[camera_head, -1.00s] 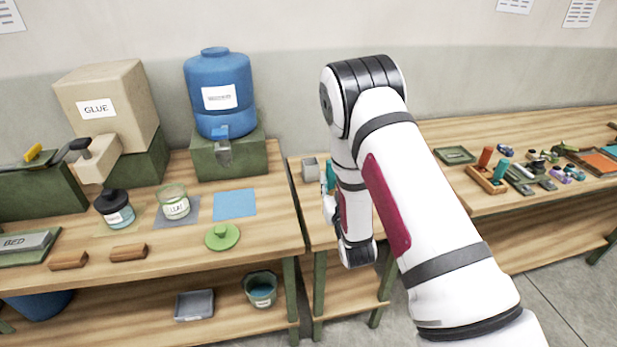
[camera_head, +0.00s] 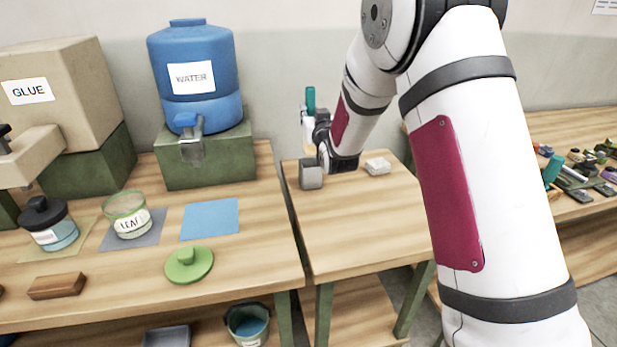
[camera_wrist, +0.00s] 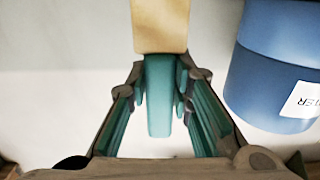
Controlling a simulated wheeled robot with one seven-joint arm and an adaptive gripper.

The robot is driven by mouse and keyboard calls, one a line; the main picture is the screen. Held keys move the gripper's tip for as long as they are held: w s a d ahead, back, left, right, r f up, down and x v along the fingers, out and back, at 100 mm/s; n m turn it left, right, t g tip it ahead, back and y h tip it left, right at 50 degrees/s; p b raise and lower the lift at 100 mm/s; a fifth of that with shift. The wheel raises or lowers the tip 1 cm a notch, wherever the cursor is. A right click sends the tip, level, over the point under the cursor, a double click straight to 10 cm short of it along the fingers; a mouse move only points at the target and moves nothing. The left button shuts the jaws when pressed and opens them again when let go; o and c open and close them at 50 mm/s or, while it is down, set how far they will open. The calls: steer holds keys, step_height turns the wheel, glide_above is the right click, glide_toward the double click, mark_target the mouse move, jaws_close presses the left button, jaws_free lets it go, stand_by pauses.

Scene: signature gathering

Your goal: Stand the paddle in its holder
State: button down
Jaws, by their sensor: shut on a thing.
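The paddle shows a teal handle and a tan part (camera_wrist: 160,25) in the wrist view. My gripper (camera_wrist: 163,88) is shut on the teal handle. In the head view, the teal handle end (camera_head: 310,97) points up above my gripper (camera_head: 309,118), and the paddle looks roughly upright. A tan part shows just below, partly hidden by my gripper and arm. A small grey box (camera_head: 311,176), which looks like the holder, stands at the left back of the narrow table (camera_head: 350,220). The paddle is held above and behind this box; I see no contact.
A blue water barrel (camera_head: 193,75) on a green stand is to the left. A small white block (camera_head: 377,165) lies right of the grey box. The narrow table's front is clear. The left table (camera_head: 130,268) holds jars and a green lid (camera_head: 189,265).

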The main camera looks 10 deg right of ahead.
step_height(320, 180, down, 10)
steer(key=shift+r, duration=0.25)
steer(key=shift+f, duration=0.15)
steer(key=c, duration=1.4)
jaws_free()
steer(key=shift+c, duration=0.2)
